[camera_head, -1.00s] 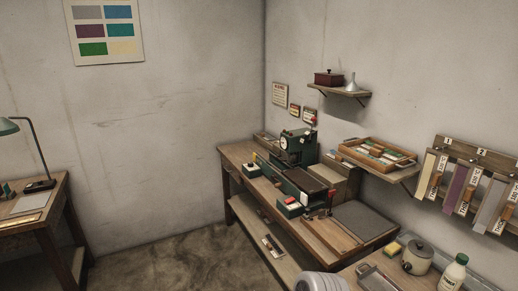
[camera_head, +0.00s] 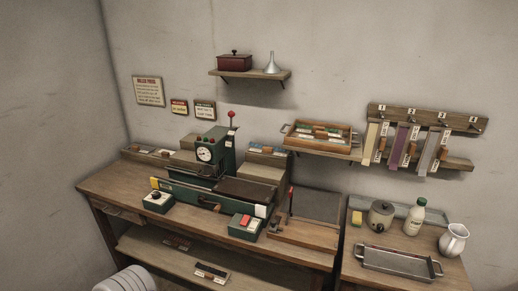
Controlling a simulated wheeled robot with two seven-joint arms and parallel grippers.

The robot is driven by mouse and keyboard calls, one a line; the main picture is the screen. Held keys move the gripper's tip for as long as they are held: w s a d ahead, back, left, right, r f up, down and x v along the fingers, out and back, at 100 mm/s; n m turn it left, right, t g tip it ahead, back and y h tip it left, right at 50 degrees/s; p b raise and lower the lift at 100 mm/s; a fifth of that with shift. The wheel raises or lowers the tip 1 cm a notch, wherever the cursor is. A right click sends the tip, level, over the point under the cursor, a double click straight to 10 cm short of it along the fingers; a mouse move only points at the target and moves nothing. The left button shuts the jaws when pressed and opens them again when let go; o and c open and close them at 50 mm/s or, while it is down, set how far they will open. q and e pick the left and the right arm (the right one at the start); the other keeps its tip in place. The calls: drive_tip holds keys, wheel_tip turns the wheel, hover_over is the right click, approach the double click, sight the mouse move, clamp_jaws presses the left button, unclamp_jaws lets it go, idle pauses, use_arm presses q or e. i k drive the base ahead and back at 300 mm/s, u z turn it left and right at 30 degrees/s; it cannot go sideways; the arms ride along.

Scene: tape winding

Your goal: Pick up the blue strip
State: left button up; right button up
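I cannot make out a clearly blue strip. Three long strips hang from a wooden hook rack (camera_head: 425,115) on the right wall: a pale yellow strip (camera_head: 369,147), a purple strip (camera_head: 400,147) and a grey strip (camera_head: 428,151). Wooden-handled tools and white tags hang beside them. A wooden tray (camera_head: 288,138) on the wall shelf holds several small pieces with white, green and bluish tones, too small to tell apart.
A green press (camera_head: 212,155) stands on the wooden bench (camera_head: 125,187), with a control box (camera_head: 158,202) in front. On the right table are a metal tray (camera_head: 398,262), a pot (camera_head: 381,216), a white bottle (camera_head: 414,218) and a jug (camera_head: 453,240).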

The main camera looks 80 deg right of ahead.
sight(255, 148)
drive_tip(key=z, duration=0.9)
drive_tip(key=i, duration=1.05)
drive_tip(key=z, duration=1.15)
